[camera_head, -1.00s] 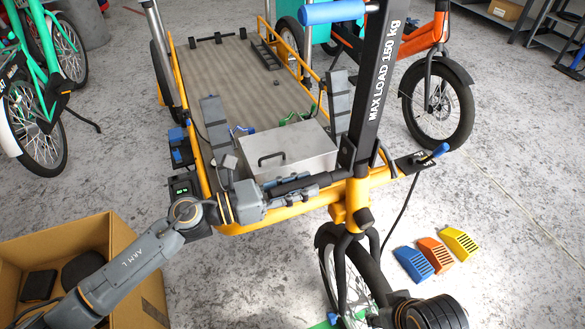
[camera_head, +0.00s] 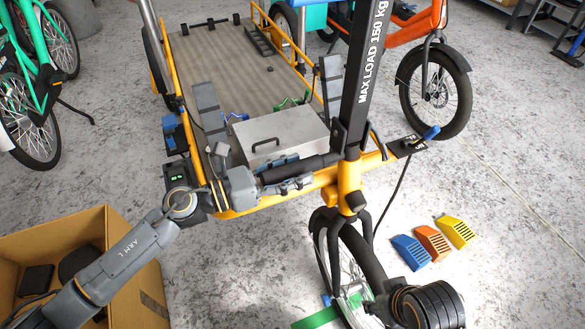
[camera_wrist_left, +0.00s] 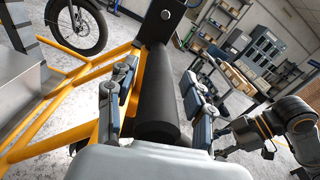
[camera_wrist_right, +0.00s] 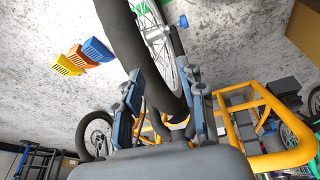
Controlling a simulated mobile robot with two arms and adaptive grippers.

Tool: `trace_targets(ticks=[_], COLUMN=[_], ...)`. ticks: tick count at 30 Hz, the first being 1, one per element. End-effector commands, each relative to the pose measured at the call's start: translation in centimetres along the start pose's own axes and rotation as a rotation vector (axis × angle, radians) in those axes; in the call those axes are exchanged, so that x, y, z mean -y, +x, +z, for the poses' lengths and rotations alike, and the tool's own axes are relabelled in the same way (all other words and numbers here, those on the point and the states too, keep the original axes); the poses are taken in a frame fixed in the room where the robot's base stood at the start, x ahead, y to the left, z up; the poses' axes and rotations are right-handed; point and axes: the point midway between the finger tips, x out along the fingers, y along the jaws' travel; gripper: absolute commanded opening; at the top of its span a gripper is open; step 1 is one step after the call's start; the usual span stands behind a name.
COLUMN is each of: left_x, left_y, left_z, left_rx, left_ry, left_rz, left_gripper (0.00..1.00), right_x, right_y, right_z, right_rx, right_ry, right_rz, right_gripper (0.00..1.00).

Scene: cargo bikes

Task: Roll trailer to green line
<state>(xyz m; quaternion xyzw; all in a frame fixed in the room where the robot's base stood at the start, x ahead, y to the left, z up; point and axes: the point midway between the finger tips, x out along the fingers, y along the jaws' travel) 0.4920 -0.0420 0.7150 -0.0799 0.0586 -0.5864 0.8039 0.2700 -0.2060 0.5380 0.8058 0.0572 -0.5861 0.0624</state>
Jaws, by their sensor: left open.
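The trailer has an orange-yellow frame (camera_head: 262,205), a grey-brown bed (camera_head: 218,72) and a black post marked MAX LOAD 150 kg (camera_head: 370,60). Its front wheel (camera_head: 358,262) is below the post. A piece of the green line (camera_head: 318,318) shows at the bottom edge beside this wheel. My left gripper (camera_head: 285,173) is open, its fingers on either side of a black bar at the trailer's front; the left wrist view shows the bar (camera_wrist_left: 158,110) between them. My right gripper (camera_wrist_right: 165,115) looks open, with dark wheel parts (camera_wrist_right: 140,55) between or beyond its fingers; contact is unclear.
A silver case (camera_head: 283,132) lies on the bed. Blue (camera_head: 411,252), orange (camera_head: 433,243) and yellow (camera_head: 455,231) wedges lie on the floor at right. A cardboard box (camera_head: 132,265) is at lower left. Green bikes stand at left, an orange bike (camera_head: 435,95) behind right.

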Motion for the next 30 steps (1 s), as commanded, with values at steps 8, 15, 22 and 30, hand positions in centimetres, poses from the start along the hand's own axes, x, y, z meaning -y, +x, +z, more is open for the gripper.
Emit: trace_targets(ticks=[8, 15, 22, 30], left_x=[-0.1, 0.0, 0.1, 0.1], left_y=[-3.4, -8.6, -11.5, -12.0], left_z=[-0.1, -0.2, -0.1, -0.1], left_rx=[-0.003, -0.004, -0.002, -0.001], left_ry=[-0.001, -0.004, -0.002, -0.001], left_rz=[0.004, 0.003, -0.001, -0.002], left_gripper=[0.52, 0.52, 0.52, 0.52], right_x=[0.0, 0.0, 0.0, 0.0], right_y=[0.0, 0.0, 0.0, 0.0], right_z=[0.0, 0.0, 0.0, 0.0], right_rx=[-0.001, 0.000, 0.001, 0.001], right_ry=[0.000, 0.000, 0.000, 0.000], right_rz=[0.000, 0.000, 0.000, 0.000], right_gripper=[0.40, 0.40, 0.40, 0.40])
